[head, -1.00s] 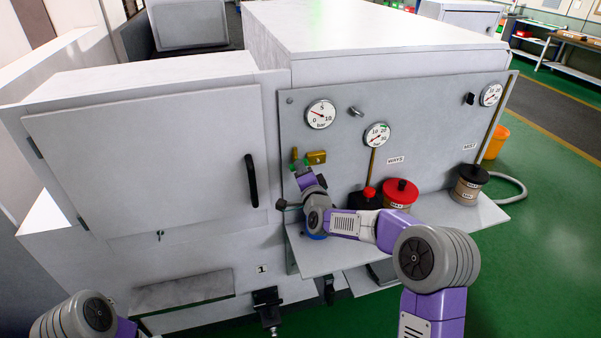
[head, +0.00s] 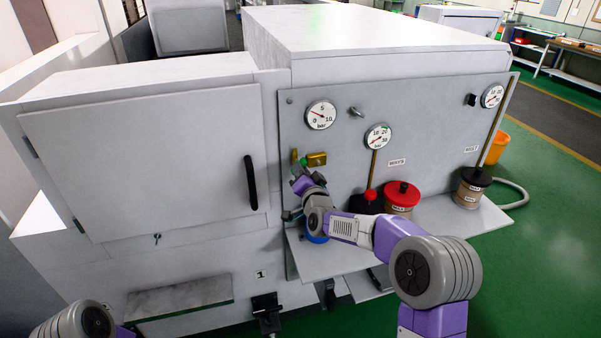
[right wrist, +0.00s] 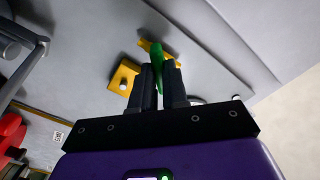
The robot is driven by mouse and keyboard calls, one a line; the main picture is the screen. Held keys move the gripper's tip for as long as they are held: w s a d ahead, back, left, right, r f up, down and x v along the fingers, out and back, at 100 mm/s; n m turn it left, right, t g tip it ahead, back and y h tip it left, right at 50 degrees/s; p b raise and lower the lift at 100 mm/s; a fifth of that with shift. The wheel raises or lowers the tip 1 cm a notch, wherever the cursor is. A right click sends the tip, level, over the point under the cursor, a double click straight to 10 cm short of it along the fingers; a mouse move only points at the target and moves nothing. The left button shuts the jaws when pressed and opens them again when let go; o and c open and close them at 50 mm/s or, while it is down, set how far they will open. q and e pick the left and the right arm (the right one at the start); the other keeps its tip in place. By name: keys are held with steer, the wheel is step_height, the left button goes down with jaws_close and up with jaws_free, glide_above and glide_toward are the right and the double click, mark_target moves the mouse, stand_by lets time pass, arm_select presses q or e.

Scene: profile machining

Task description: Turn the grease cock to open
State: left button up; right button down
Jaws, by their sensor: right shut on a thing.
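The grease cock is a brass valve (head: 316,159) on the grey panel, just right of the white door. Its slim green handle (head: 303,162) shows just above my right gripper (head: 301,178), which is small and partly hidden by its own wrist. In the right wrist view, the green handle (right wrist: 157,54) lies between the two dark fingers of the right gripper (right wrist: 160,72), which are shut on it. The yellow brass body (right wrist: 124,77) shows beside the fingers. My left arm shows only at the lower left corner of the head view; its gripper is out of frame.
Pressure gauges (head: 321,115) sit on the panel above and right. A shelf (head: 440,215) below holds a red-lidded pot (head: 401,196) and a dark-lidded pot (head: 471,187). A black door handle (head: 251,183) sticks out left of my right gripper.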

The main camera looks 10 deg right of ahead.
steer(key=n+b, duration=0.1)
steer(key=n, duration=0.3)
steer(key=shift+n, duration=0.3)
steer(key=n+b, duration=0.1)
steer(key=n, duration=0.3)
steer(key=c, duration=1)
jaws_free()
